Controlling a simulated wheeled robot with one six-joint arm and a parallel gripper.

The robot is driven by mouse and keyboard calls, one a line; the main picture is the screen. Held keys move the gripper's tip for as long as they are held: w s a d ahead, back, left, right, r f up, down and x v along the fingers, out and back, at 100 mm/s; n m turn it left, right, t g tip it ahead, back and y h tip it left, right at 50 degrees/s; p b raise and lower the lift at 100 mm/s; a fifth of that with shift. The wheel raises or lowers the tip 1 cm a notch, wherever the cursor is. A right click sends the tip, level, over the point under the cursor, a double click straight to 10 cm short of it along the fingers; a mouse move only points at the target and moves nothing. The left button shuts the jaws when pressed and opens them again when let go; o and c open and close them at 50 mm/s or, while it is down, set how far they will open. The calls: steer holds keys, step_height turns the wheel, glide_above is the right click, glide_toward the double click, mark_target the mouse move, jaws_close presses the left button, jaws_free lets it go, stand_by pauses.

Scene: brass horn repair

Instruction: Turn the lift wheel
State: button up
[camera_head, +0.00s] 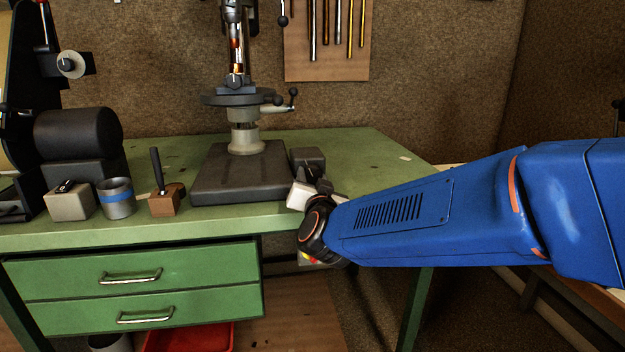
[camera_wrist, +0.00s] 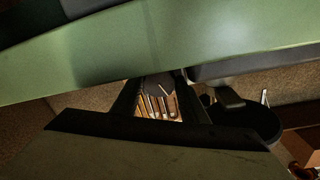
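A drill press stands on the green bench in the head view, with a round table (camera_head: 236,98) on a pale column. A crank with dark ball knobs (camera_head: 292,98) sits at that table's right side. A pale wheel (camera_head: 71,64) is on the black machine at far left. I cannot tell for certain which is the lift wheel. My gripper (camera_head: 312,186) is low at the bench's front right, apart from both, and partly hidden by my wrist. In the wrist view my gripper (camera_wrist: 157,92) shows two dark fingers apart, with no clear object held between them.
The green bench (camera_head: 375,155) has free room at its right rear. Rods hang on a wall board (camera_head: 345,70).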

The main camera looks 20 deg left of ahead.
steer(key=shift+m, duration=0.4)
steer(key=m, duration=0.2)
steer(key=shift+m, duration=0.3)
steer(key=shift+m+g, duration=0.3)
steer(key=shift+m, duration=1.5)
steer(key=o, duration=1.1)
